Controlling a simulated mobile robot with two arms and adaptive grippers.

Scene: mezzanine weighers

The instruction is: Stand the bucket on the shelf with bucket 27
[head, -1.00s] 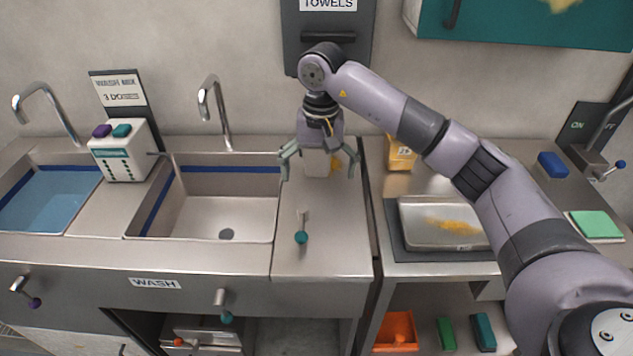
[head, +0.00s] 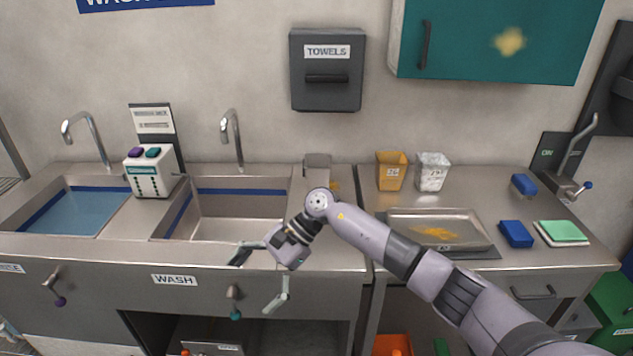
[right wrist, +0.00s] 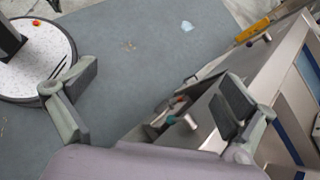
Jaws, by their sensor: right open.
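An orange-yellow bucket (head: 391,172) with a small label stands on the right counter near the wall. A pale speckled bucket (head: 432,172), also labelled, stands just right of it. I cannot read either number surely, and I cannot tell which shelf has bucket 27. My right gripper (head: 259,277) is open and empty in front of the wash counter's front edge, well left of both buckets. In the right wrist view its spread fingers (right wrist: 155,100) have only floor and the counter front beyond them. My left gripper is not in view.
Two sinks (head: 225,228) are at left, with a dispenser (head: 150,174) between them. A metal tray (head: 485,226) with yellow residue and a blue block (head: 516,234) lie on the right counter. A teal cabinet (head: 470,45) hangs above. An orange container (head: 393,345) sits below the counter.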

